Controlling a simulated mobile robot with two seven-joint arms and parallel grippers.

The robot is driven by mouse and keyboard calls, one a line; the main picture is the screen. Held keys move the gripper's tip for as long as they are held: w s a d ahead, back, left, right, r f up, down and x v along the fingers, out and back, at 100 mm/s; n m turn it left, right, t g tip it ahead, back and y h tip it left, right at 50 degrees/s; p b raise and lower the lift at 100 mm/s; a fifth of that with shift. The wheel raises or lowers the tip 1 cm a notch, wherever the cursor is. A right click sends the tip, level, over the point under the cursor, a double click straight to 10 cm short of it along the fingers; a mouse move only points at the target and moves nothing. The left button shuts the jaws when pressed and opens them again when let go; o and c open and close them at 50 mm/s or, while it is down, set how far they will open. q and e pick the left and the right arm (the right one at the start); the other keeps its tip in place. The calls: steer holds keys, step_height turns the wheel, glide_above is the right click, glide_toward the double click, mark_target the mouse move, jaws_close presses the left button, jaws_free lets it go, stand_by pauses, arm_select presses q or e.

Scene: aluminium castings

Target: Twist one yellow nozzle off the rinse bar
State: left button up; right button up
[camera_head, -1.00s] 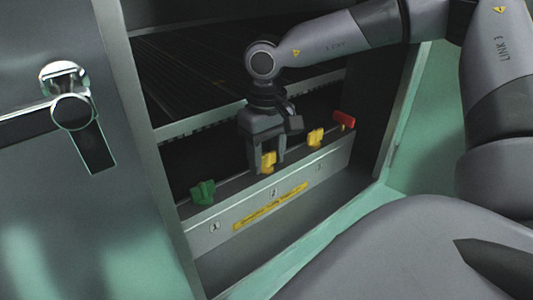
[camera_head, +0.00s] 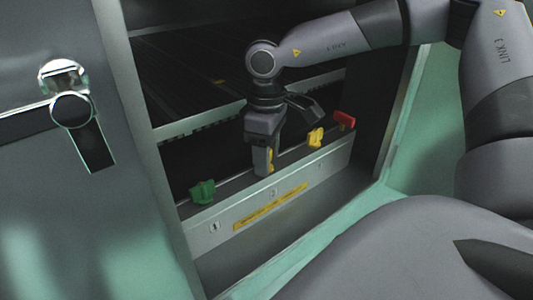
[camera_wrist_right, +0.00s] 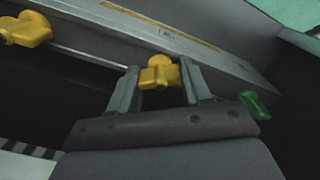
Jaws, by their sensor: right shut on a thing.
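The rinse bar (camera_head: 325,164) is a grey rail inside the open cabinet, with coloured nozzles along its top. My right gripper (camera_head: 264,168) points down and is shut on the middle yellow nozzle (camera_head: 270,158), which its fingers mostly hide in the head view. In the right wrist view the yellow nozzle (camera_wrist_right: 160,73) sits between the two fingers of the gripper (camera_wrist_right: 161,84), still at the bar. A second yellow nozzle (camera_head: 315,137) stands free to the right. My left gripper is not in view.
A green nozzle (camera_head: 202,191) sits at the bar's left end and a red one (camera_head: 344,120) at its right end. A dark rack (camera_head: 215,75) lies above and behind. The door with its handle (camera_head: 72,109) is at left.

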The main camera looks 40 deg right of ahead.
steer(key=o, duration=1.1)
